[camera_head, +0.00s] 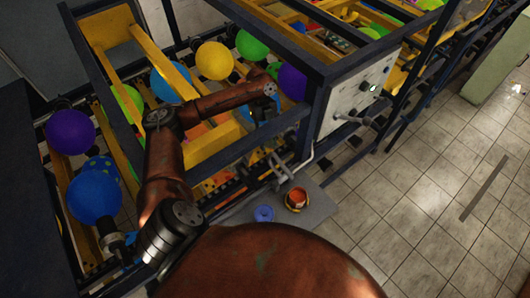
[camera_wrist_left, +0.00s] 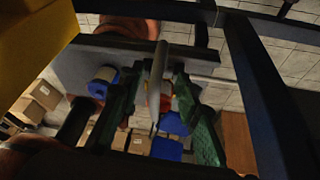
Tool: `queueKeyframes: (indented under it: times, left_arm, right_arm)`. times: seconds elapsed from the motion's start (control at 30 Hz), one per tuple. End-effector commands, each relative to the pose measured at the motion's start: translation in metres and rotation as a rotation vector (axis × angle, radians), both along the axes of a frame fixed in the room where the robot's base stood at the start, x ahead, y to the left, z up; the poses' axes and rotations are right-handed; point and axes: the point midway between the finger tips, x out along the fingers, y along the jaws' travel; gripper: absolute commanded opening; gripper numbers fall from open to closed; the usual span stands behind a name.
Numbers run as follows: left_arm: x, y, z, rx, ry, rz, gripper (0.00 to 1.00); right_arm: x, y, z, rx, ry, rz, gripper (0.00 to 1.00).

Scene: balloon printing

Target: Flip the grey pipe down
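The grey pipe (camera_wrist_left: 158,80) runs lengthwise down the middle of the left wrist view. It lies between the two green-padded fingers of my left gripper (camera_wrist_left: 163,115), which are spread with room on both sides of it. Whether either finger touches the pipe is unclear. In the head view, my left gripper (camera_head: 264,112) is small and dark, at the end of the brown arm beside the machine frame, left of the control panel. A grey pipe-like part (camera_head: 304,160) shows below it at the frame's lower corner. My right gripper is in neither view.
A blue frame (camera_head: 313,110) and a white control panel (camera_head: 356,88) stand close to the left gripper. Several balloons sit around the frame. Tiled floor is open at right.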

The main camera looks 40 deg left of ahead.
Motion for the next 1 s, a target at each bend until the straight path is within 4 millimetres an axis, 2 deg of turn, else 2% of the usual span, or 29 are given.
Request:
queueKeyframes:
  times: [0.2,0.4,0.73,1.0]
  left_arm:
    - [-0.01,-0.009,-0.03,0.002,0.003,0.003,0.31]
    - [-0.014,-0.014,-0.049,0.003,0.002,0.005,0.31]
    - [-0.014,-0.015,-0.054,0.005,0.0,0.005,0.31]
    - [-0.014,-0.015,-0.054,0.005,0.0,0.005,0.12]
  right_arm:
    - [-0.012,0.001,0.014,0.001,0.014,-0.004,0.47]
    - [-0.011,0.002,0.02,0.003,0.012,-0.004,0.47]
    - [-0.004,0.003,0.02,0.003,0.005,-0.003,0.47]
    - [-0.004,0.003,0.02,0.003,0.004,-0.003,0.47]
